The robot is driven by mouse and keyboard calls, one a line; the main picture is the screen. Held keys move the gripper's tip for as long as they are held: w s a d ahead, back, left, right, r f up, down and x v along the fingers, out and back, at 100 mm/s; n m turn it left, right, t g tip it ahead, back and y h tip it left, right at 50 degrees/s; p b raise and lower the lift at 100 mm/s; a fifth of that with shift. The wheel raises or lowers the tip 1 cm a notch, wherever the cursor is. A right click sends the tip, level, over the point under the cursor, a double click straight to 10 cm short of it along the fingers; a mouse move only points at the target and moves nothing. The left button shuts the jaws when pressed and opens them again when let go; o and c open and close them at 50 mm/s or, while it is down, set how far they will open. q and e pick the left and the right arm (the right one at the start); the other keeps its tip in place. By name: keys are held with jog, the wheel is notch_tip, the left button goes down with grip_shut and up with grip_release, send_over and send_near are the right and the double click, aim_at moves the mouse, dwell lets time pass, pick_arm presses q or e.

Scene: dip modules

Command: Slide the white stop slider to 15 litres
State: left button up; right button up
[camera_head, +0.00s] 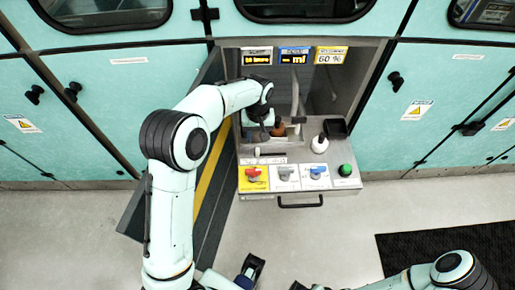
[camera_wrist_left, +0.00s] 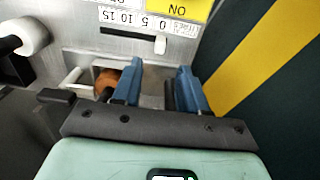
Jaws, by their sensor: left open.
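The white stop slider (camera_wrist_left: 160,45) stands at the right end of its slot in the left wrist view, by the 0 of an upside-down scale (camera_wrist_left: 135,20) marked 0, 5, 10, 15. The 15 is at the left end. In the head view the slider (camera_head: 257,152) is small, at the left end of its slot. My left gripper (camera_wrist_left: 160,70) is open and empty, its blue fingers apart, short of the slider and not visibly touching it. In the head view the left gripper (camera_head: 272,126) hangs over the back left of the panel.
A brown object (camera_wrist_left: 106,80) sits beside the left finger. A dark door with a yellow stripe (camera_wrist_left: 262,62) is close right.

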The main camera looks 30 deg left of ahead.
aim_at(258, 149)
pick_arm(q)
notch_tip(258, 149, down, 10)
jog(key=shift+r+b, duration=0.15)
jog(key=shift+b, duration=0.15)
grip_shut()
